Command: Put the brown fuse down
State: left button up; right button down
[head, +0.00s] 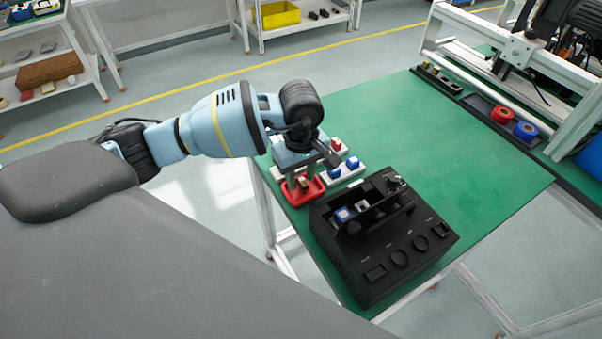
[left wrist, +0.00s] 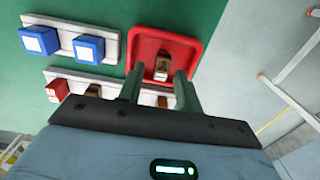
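The brown fuse (head: 303,183) is in the small red tray (head: 307,198) at the left edge of the green table. In the left wrist view the fuse (left wrist: 162,66) shows inside the tray (left wrist: 190,46), with a pale top. My left gripper (head: 303,178) is over the tray, its fingers pointing down. In the left wrist view the fingers (left wrist: 160,80) are apart, on either side of the fuse, with gaps showing between. My right gripper is in neither view.
White strips with blue fuses (head: 335,172) and a red fuse (head: 337,145) lie beside the tray. A black box (head: 375,255) with fuses in its top slot stands in front. The green table (head: 450,150) is clear beyond; a white frame machine (head: 500,60) stands at right.

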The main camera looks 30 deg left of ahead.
pick_arm(q)
jog(key=shift+r, duration=0.25)
notch_tip(320, 180, up, 12)
dwell(0.4)
jog(key=shift+f, duration=0.15)
dwell(0.3)
